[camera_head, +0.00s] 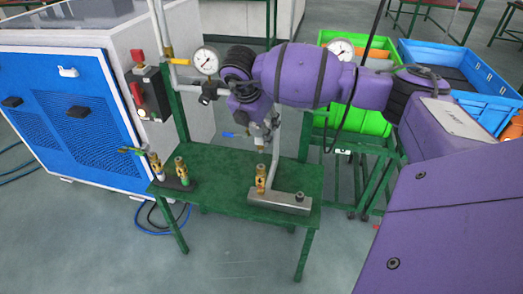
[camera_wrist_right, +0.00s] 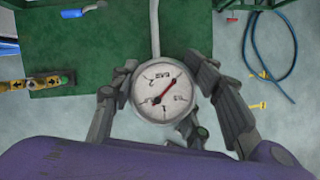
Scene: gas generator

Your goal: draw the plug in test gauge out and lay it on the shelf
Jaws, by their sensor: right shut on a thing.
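A round white dial gauge (camera_wrist_right: 162,93) with a red needle sits between the fingers of my right gripper (camera_wrist_right: 163,78) in the wrist view. The fingers are shut on its sides and its face is toward the wrist camera. In the head view my right gripper (camera_head: 262,128) is above the green shelf (camera_head: 235,168), and I cannot make out the held gauge there. The shelf also shows under the gauge in the wrist view (camera_wrist_right: 100,48). Whether the gauge's plug is in its socket is hidden. My left gripper is in neither view.
Brass valves (camera_head: 181,171) stand at the shelf's left. Another brass fitting (camera_head: 261,179) stands on a grey block (camera_head: 280,203) at its right. A pipe-mounted gauge (camera_head: 206,60) is beside my right arm. Bare shelf lies between the fittings. A blue-fronted generator (camera_head: 75,115) is at left.

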